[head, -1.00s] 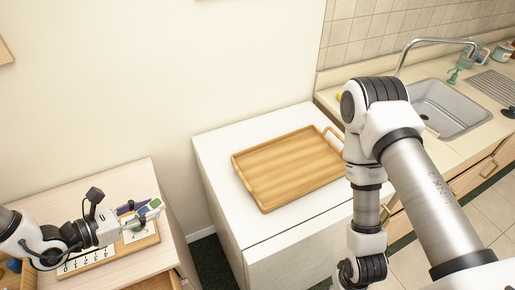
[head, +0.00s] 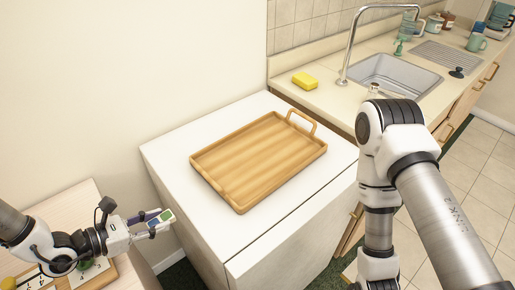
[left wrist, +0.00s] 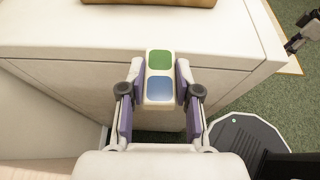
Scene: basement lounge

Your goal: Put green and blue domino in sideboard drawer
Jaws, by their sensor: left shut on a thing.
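My left gripper (head: 157,223) is shut on the green and blue domino (head: 165,216), a white tile with one green and one blue square. The left wrist view shows the domino (left wrist: 159,75) held between both fingers (left wrist: 159,97), green end outward, above the edge of a white cabinet. In the head view it is in the air between the light wood top (head: 62,208) and the white cabinet (head: 165,158). My right arm hangs at the right; its gripper is below the head view. A small dark gripper-like part (left wrist: 299,40) shows at the left wrist view's edge. I see no open drawer.
A wooden tray (head: 258,160) lies on the white cabinet. A number board (head: 98,272) is on the wood top, partly behind my left arm. A counter with a sink (head: 395,80) and yellow sponge (head: 305,81) stands at the right. Green carpet (head: 180,277) shows between the furniture.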

